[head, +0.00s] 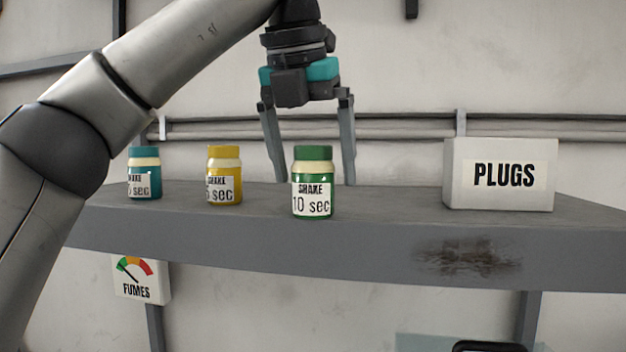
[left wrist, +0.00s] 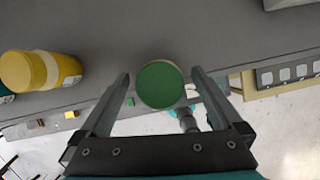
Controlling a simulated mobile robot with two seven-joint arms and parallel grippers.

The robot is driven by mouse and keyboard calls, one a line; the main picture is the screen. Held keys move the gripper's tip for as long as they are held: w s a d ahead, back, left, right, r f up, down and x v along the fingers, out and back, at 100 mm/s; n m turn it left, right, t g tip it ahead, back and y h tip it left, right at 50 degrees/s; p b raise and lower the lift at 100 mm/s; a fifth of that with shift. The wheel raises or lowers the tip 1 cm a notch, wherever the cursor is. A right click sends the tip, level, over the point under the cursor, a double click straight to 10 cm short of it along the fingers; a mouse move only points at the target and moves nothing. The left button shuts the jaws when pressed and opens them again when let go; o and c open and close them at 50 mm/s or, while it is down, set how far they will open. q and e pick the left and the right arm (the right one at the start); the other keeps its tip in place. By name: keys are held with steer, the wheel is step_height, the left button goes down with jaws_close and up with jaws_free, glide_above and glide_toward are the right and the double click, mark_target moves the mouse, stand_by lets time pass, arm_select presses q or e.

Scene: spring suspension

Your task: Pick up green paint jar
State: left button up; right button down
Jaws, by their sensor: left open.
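The green paint jar (head: 313,182) stands upright near the front edge of the grey shelf, with a green lid and a label reading "SHAKE 10 sec". My left gripper (head: 311,180) points down over the shelf, its open fingers appearing behind the jar and to both sides of it in the head view. In the left wrist view the jar's round green lid (left wrist: 160,84) lies between the two open fingers (left wrist: 161,88), with a gap on each side. The fingers appear not to touch it. My right gripper is not in view.
A yellow jar (head: 224,175) and a teal jar (head: 144,173) stand to the left on the shelf (head: 380,245). A white "PLUGS" box (head: 499,174) stands at the right. The shelf is clear between the green jar and the box. A wall with a rail lies behind.

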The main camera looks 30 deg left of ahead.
arm_select(q)
steer(key=shift+f, duration=0.15)
steer(key=shift+c, duration=0.2)
jaws_close()
stand_by(0.6)
